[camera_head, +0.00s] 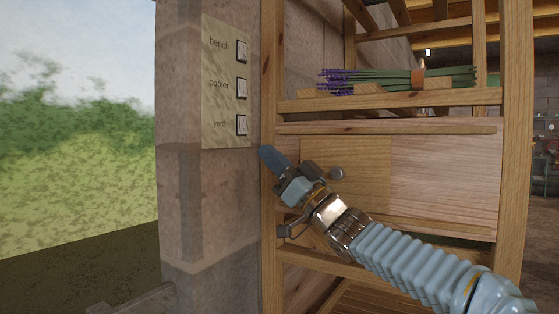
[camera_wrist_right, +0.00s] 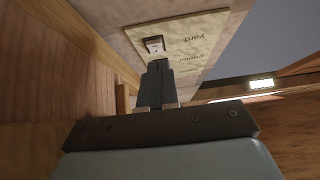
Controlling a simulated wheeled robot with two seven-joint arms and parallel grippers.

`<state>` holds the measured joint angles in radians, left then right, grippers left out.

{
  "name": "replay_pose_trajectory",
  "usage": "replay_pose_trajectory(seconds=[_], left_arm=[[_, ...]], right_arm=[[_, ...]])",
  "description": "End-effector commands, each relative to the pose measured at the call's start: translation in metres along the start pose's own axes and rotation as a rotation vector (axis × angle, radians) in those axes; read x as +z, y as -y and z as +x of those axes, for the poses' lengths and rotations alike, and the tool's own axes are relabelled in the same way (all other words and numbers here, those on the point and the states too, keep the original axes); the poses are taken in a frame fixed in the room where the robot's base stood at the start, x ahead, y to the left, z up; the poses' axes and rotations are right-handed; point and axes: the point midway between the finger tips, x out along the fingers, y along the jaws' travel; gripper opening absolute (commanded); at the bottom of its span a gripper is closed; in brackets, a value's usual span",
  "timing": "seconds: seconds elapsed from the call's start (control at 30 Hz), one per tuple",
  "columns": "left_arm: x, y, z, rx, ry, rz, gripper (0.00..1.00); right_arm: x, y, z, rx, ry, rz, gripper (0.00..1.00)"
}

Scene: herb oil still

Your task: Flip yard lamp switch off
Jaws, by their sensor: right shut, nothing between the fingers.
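A pale switch panel (camera_head: 221,135) is on the stone pillar, with three switches in a column labelled bench, cooler and yard. The yard switch (camera_head: 242,125) is the lowest. In the right wrist view the yard switch (camera_wrist_right: 154,45) is just beyond my fingertips, next to the "yard" lettering. My right gripper (camera_head: 267,154) is shut and empty, pointing up and left, a little below and right of the yard switch. It also shows shut in the right wrist view (camera_wrist_right: 158,66). I cannot tell whether the tips touch the switch. My left gripper is not in view.
A wooden rack post (camera_head: 270,70) stands just right of the panel, close to my right gripper. A shelf holds a lavender bundle (camera_head: 400,78). A wooden board (camera_head: 440,170) is behind my right arm. Open space with greenery lies left of the pillar (camera_head: 180,200).

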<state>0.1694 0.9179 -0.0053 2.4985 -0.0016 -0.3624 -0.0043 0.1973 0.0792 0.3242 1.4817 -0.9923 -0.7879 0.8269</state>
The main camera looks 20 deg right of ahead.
Motion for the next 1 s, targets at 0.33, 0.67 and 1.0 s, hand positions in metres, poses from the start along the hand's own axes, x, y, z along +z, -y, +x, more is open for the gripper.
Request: replay_pose_trajectory(seconds=[0.33, 0.67, 1.0], left_arm=[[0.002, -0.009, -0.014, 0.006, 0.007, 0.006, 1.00], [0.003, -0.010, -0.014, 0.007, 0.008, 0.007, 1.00], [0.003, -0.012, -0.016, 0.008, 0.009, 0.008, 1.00]], right_arm=[[-0.001, 0.000, 0.050, 0.000, 0.000, 0.001, 0.00], [0.000, 0.000, 0.054, 0.001, 0.000, -0.001, 0.00], [0.009, 0.000, 0.060, 0.000, -0.010, 0.000, 0.00]])
